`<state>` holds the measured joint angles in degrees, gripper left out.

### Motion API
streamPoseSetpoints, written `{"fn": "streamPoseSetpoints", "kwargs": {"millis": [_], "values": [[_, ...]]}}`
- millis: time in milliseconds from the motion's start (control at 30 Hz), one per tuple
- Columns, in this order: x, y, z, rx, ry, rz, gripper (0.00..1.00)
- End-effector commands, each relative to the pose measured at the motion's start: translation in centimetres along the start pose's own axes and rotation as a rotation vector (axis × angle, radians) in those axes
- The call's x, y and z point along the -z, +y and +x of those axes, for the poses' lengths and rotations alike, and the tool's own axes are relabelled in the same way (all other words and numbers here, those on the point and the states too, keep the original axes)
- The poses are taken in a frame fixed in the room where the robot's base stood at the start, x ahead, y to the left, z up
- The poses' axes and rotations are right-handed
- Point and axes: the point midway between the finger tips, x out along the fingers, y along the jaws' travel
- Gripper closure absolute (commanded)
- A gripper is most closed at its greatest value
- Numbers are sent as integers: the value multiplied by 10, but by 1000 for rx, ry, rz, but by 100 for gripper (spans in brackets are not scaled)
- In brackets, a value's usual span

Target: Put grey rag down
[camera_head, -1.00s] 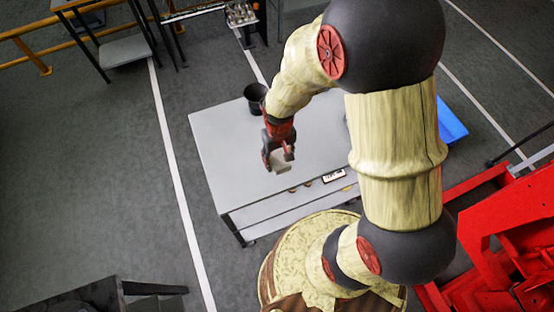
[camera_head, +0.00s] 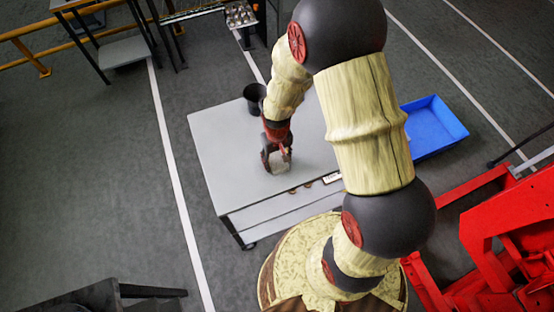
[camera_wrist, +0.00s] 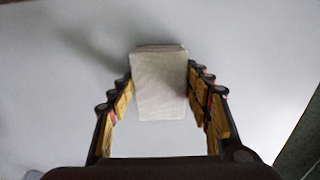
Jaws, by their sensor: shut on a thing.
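The grey rag (camera_wrist: 160,85) is a pale, block-like folded cloth between my fingers in the wrist view. It also shows in the head view (camera_head: 279,166), below my gripper. My gripper (camera_head: 278,160) is shut on the rag, with a finger on each side of it in the wrist view (camera_wrist: 160,88). It points down over the grey tabletop (camera_head: 225,160), near the front edge. The rag is at or just above the surface; I cannot tell whether it touches. A soft shadow lies beside it on the table.
A black bin (camera_head: 255,97) stands at the table's back edge. A blue tray (camera_head: 435,125) is to the right, beyond my arm. Small items (camera_head: 332,179) sit on the shelf below the tabletop. Red machinery (camera_head: 500,240) stands at lower right. The tabletop's left part is clear.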

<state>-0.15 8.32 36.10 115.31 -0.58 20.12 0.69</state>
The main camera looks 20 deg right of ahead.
Motion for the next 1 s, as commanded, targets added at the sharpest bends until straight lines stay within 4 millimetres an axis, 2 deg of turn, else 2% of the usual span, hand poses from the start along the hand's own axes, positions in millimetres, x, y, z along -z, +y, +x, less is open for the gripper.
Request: {"fn": "streamPoseSetpoints", "kwargs": {"millis": [67,100,400,767,867,1000], "values": [[0,0,3,0,0,0,71],[0,0,3,0,0,0,50],[0,0,3,0,0,0,33],[0,0,-1,0,0,0,32],[1,0,-11,0,2,0,32],[1,0,-37,0,5,0,32]]}}
